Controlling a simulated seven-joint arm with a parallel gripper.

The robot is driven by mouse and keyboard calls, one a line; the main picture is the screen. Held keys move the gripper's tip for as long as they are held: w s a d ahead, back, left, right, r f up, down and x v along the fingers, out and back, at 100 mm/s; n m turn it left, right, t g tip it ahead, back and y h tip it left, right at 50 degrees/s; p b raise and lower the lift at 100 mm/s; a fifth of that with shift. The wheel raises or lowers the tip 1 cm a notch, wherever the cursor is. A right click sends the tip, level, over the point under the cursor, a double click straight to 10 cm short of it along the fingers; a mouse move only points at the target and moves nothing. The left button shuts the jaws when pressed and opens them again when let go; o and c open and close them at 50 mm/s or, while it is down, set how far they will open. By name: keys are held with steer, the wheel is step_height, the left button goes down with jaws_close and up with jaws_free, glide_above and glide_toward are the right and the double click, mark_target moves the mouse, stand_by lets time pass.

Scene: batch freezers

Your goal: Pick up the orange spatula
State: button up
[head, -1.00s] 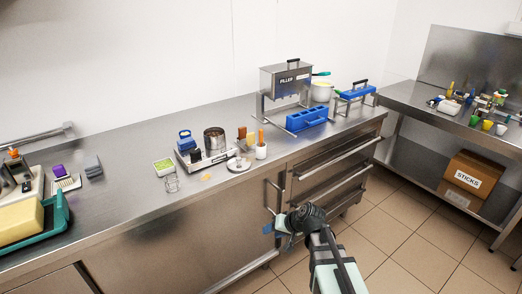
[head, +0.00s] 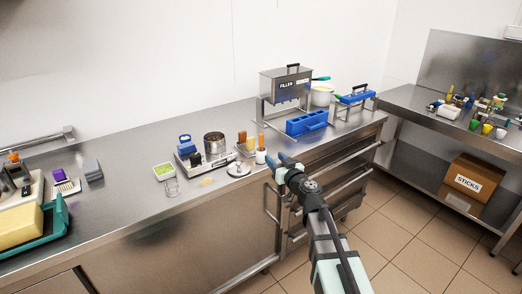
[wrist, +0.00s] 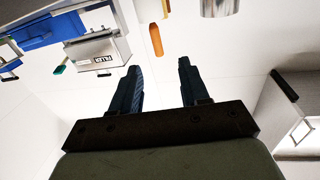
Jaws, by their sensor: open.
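The orange spatula (head: 261,140) shows as an upright orange handle standing in a white cup (head: 260,156) near the counter's front edge. In the wrist view, which is upside down, the orange spatula handle (wrist: 156,40) lies beyond and between the fingertips, with the cup (wrist: 148,9) at the top edge. My gripper (head: 281,162) is just right of the cup, over the counter's front edge. In the wrist view my gripper (wrist: 159,66) has its fingers apart with nothing between them. The spatula's lower end is hidden in the cup.
Left of the cup stand a small lidded white dish (head: 239,168), a scale (head: 205,160) and a steel pot (head: 214,143). A blue mold (head: 307,122) and the steel filler (head: 286,84) are behind to the right.

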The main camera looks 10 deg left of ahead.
mark_target(262, 142)
steer(key=x, duration=0.8)
steer(key=shift+w+a, duration=0.2)
steer(key=shift+w, duration=0.15)
steer(key=shift+w+d+x, duration=0.1)
steer(key=shift+d+x, duration=0.05)
steer(key=shift+x, duration=1.1)
steer(key=shift+w+d+x, duration=0.1)
steer(key=shift+d+x, duration=0.05)
steer(key=shift+x, duration=1.15)
jaws_close()
